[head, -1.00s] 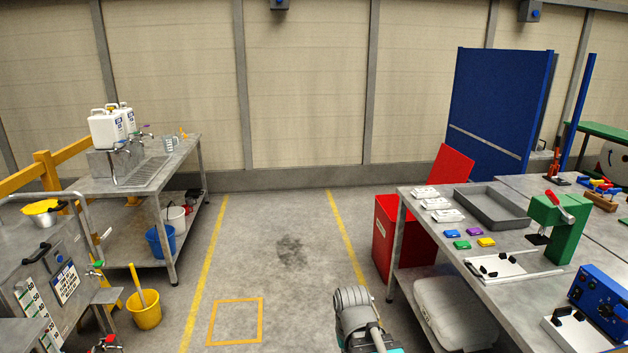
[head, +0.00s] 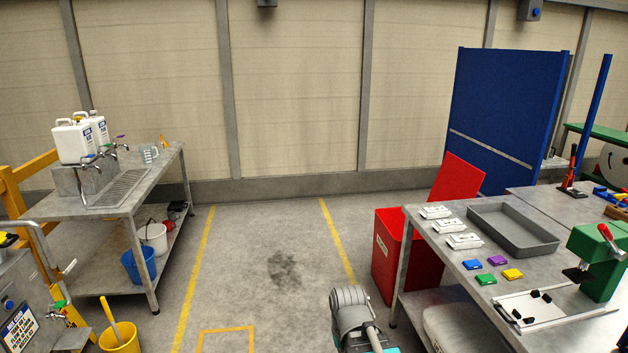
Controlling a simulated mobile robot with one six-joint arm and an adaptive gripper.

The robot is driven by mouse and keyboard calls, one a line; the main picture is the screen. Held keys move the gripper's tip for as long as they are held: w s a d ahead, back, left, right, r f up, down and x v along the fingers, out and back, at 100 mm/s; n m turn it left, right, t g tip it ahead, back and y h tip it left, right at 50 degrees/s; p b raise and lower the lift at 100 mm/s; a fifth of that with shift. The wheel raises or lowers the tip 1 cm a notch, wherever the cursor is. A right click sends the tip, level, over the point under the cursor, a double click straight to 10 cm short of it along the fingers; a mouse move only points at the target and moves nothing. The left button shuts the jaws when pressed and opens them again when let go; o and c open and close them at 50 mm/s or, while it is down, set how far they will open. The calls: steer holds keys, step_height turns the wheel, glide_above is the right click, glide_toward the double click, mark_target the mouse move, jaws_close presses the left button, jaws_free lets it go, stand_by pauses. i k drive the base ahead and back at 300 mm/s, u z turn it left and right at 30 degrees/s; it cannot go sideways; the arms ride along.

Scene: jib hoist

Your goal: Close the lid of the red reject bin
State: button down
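The red reject bin (head: 391,262) stands on the floor at the right, against the left end of the grey workbench. Its red lid (head: 456,178) is open and stands up tilted at the bin's right side, partly behind the bench. The bench hides part of the bin's right side. Part of my arm shows at the bottom centre, in front of and apart from the bin. My gripper is not visible in the head view.
The workbench (head: 547,290) at the right holds a grey tray (head: 513,229), white packs, coloured pieces and a green press (head: 597,262). At the left are a metal table (head: 110,197) and a yellow bucket (head: 119,338). The floor between yellow lines is clear.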

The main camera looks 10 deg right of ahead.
mark_target(457, 179)
steer(key=u, duration=0.05)
steer(key=i, duration=3.8)
steer(key=z, duration=1.3)
